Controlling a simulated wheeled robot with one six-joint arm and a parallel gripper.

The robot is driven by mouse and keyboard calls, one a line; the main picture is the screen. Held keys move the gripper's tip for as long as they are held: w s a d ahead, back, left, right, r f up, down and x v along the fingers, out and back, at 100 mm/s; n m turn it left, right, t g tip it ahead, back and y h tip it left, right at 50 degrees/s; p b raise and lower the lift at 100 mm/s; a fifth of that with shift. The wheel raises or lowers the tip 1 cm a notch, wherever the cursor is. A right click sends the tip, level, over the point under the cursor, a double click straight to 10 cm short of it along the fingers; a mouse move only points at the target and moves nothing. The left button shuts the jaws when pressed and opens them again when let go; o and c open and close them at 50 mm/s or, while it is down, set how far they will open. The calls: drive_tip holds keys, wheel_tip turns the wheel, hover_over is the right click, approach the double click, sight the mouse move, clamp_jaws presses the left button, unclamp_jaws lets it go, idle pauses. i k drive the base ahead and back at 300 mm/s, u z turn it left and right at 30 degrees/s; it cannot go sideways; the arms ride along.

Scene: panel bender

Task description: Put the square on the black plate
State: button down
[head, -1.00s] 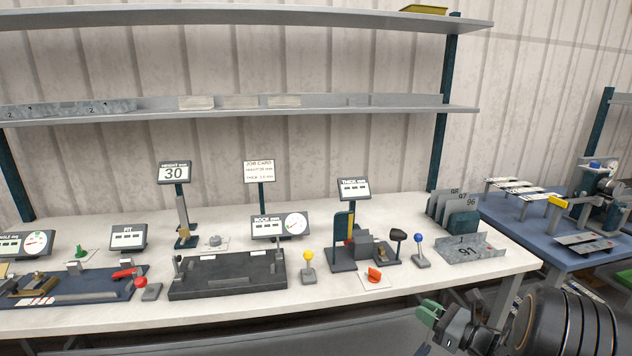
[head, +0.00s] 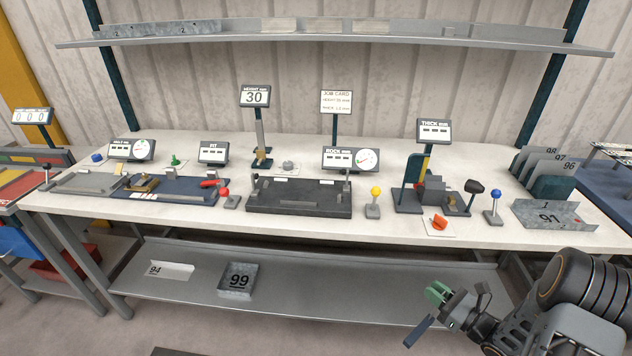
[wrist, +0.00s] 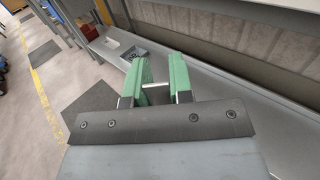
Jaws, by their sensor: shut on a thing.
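The black plate (head: 298,197) is a dark slab on the bench, left of centre, with a dial display behind it. Its top looks bare apart from small fittings and pale labels along the back. My gripper (head: 437,294) is in front of the bench at the lower right, well apart from the plate. In the wrist view its green fingers (wrist: 160,80) are shut on a small grey piece (wrist: 156,95), which seems to be the square. Most of the piece is hidden by the pads, so I cannot make out its shape.
A yellow-knobbed lever (head: 374,200) stands right of the plate and a red-knobbed one (head: 227,197) left of it.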

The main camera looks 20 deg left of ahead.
sight(299, 198)
drive_tip(key=z, duration=2.75)
drive_tip(key=k, duration=2.75)
drive_tip(key=u, duration=2.4)
drive_tip(key=i, duration=0.2)
drive_tip(key=z, duration=0.05)
